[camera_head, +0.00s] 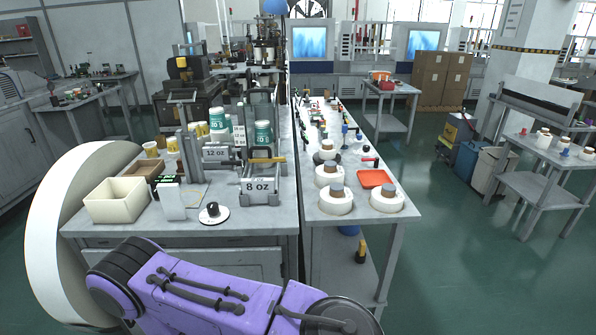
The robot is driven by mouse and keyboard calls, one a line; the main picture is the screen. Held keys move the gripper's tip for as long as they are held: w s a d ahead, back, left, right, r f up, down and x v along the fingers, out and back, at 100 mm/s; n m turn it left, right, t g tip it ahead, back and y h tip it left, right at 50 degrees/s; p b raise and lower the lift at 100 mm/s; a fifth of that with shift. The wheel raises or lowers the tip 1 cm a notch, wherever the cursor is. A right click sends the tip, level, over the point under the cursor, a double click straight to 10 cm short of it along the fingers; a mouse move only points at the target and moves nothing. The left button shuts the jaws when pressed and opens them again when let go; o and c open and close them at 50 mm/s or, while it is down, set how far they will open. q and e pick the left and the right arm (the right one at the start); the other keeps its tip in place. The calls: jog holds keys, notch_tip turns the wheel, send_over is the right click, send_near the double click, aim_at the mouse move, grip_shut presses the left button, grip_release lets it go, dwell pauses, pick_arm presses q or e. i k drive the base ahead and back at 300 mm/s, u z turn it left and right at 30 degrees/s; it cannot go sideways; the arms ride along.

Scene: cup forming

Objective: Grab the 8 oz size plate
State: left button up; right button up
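The 8 oz plate (260,187) is a light metal plate marked "8 OZ". It stands upright near the front right of the left bench. A similar plate marked "12 OZ" (215,154) stands behind it and to its left, among upright metal posts. Neither of my grippers shows in the head view. A purple arm link, which looks like mine, crosses the bottom of the picture, in front of the bench and well short of the plate.
The left bench (250,222) also holds a cream bin (116,203), a white box (171,202), a white disc with a black knob (213,213) and green-white tubs (263,134). The right bench holds white rolls (335,203) and an orange tray (375,179). A large white curved body stands at left.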

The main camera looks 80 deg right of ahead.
aim_at(258, 190)
jog(key=z, duration=0.05)
jog(key=k, duration=0.1)
jog(key=z, duration=1.2)
